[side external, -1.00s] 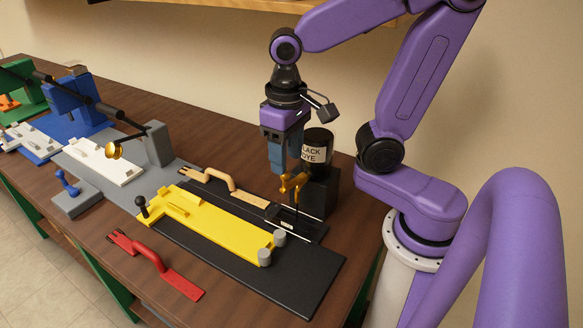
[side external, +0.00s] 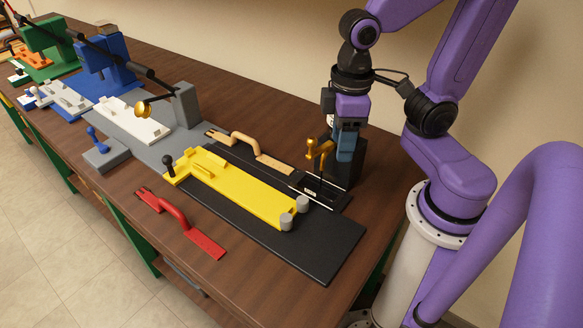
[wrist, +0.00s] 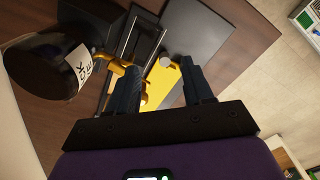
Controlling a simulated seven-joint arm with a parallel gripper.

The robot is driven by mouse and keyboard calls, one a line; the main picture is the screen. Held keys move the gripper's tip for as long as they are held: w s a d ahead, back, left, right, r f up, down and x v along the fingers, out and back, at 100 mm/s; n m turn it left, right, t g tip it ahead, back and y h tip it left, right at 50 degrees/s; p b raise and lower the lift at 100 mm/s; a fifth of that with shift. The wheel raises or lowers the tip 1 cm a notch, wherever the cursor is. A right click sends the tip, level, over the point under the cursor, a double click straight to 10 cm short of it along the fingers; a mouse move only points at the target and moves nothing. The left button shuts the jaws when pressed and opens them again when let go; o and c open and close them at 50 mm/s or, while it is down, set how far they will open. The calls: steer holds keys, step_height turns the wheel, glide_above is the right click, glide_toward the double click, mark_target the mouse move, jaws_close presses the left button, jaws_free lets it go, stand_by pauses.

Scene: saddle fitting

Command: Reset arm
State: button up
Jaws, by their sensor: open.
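My gripper (side external: 345,143) is open, fingers pointing down, above the black base plate's back right end in the side view. In the wrist view my gripper (wrist: 165,88) has its two dark fingers apart with nothing held between them. A gold clamp-like piece (side external: 318,152) on a thin stand is beside the fingers; it also shows near the left finger in the wrist view (wrist: 118,72). I cannot tell whether they touch. The yellow fixture (side external: 235,186) lies on the black plate (side external: 318,245).
A wood-handled tool (side external: 250,148) lies behind the yellow fixture. A red-handled tool (side external: 183,222) lies in front. A black labelled dye jar (wrist: 45,70) stands close by in the wrist view. White, blue and green stations stand at the left. The table's front right is clear.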

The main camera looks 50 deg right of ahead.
steer(key=s+n, duration=0.2)
steer(key=s+f+n, duration=0.1)
steer(key=s+n, duration=0.2)
steer(key=shift+s+d+f, duration=0.15)
steer(key=shift+s+d, duration=0.05)
steer(key=shift+s, duration=0.15)
